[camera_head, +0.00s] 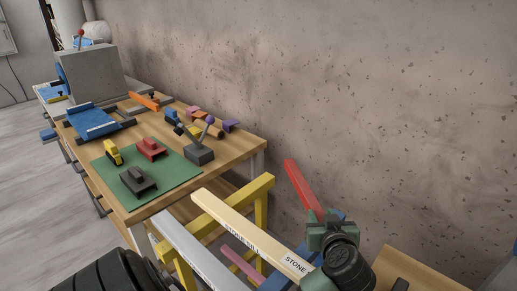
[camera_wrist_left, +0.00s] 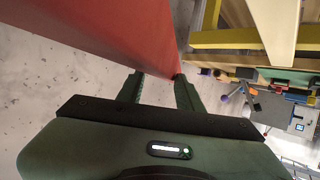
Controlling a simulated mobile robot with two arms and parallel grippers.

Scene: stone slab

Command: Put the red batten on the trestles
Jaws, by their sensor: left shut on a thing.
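The red batten (camera_head: 303,187) is in the air at the right of the head view, tilted, in front of the wall. My left gripper (camera_head: 328,221) is shut on its lower end. In the left wrist view the red batten (camera_wrist_left: 110,35) fills the upper left, at the fingertips of my left gripper (camera_wrist_left: 159,80). A yellow trestle (camera_head: 262,205) stands left of the batten, and blue trestle-like beams (camera_head: 306,252) show beside my gripper, partly hidden. A cream plank (camera_head: 250,236) marked "STONE" and a grey plank (camera_head: 190,248) lie across them. My right gripper is not in view.
A pink batten (camera_head: 240,262) lies low between the planks. A wooden workbench (camera_head: 232,150) with a green mat (camera_head: 180,182), toy-like pieces and a blue vice-like tool (camera_head: 92,122) stands at left. The wall (camera_head: 350,90) is close behind the batten. Another wooden board (camera_head: 415,270) is at lower right.

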